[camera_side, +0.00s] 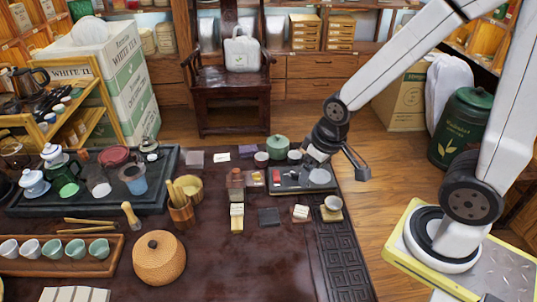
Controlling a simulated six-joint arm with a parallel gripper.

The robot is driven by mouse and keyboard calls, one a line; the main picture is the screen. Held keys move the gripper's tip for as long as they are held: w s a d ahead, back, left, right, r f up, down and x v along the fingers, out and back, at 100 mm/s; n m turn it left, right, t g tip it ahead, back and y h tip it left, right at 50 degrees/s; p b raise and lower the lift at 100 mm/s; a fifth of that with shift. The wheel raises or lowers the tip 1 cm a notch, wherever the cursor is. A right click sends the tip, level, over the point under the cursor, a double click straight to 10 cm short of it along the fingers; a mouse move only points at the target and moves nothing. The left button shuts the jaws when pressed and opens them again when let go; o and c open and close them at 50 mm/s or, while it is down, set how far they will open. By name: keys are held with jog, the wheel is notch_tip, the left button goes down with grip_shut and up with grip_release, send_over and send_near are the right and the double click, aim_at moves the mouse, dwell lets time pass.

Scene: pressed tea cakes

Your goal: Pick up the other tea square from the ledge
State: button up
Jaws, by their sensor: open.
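My gripper (338,161) is open, its jaws apart above the back right part of a dark tray (296,188) near the table's right edge. I see nothing between the jaws. Small square pieces lie on the tray's left part, among them a reddish one (276,177); a round grey disc (319,177) lies at its right, below the gripper. A small pale wrapped square (300,212) lies on the table in front of the tray. The pieces are too small to tell which is the tea square, and I cannot make out which surface is the ledge.
A green lidded pot (278,147) and a white cup (261,159) stand close behind the tray. A brown bottle (236,186) stands to its left. In front are a dark square (268,217), a pale block (237,217) and a cup on a coaster (333,207). A woven jar (159,258) stands front left.

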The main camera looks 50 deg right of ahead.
jog(key=shift+o, duration=0.5)
jog(key=n+g, duration=0.3)
jog(key=n, duration=2.4)
send_over(238, 210)
jog(key=shift+a+f, duration=0.1)
jog(key=shift+f, duration=7.75)
jog(key=shift+f, duration=1.3)
